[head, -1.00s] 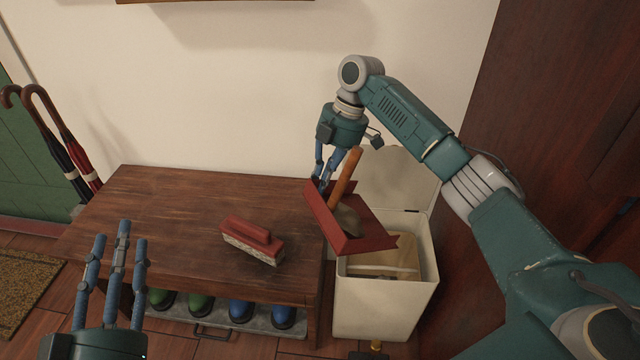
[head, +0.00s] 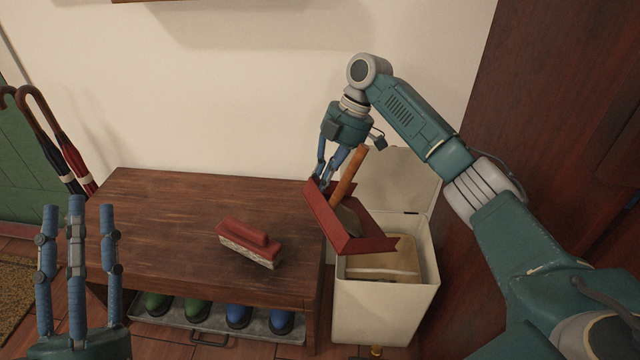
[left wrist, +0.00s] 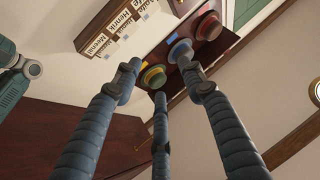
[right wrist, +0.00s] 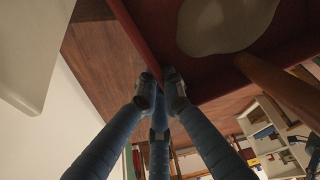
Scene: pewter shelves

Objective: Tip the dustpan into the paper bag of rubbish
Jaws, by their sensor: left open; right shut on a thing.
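The red dustpan (head: 376,244) with its orange-brown wooden handle (head: 348,174) hangs tilted over the left front part of the white bin. A grey pile of dust (head: 347,219) lies in it; the pile also shows in the right wrist view (right wrist: 228,22). My right gripper (head: 322,182) is shut on the dustpan's back left rim; the right wrist view shows the rim between the fingertips (right wrist: 160,85). The paper bag of rubbish (head: 398,262) is pale brown inside the bin, partly hidden by the dustpan. My left gripper (head: 78,208) is open and empty, left of the bench.
The white bin (head: 385,312) stands with its lid (head: 405,180) up, between the wooden bench (head: 160,215) and a dark wood panel (head: 510,120). A red brush (head: 250,242) lies on the bench. Boots stand on a tray (head: 209,337) below. Umbrellas (head: 62,160) lean at the left.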

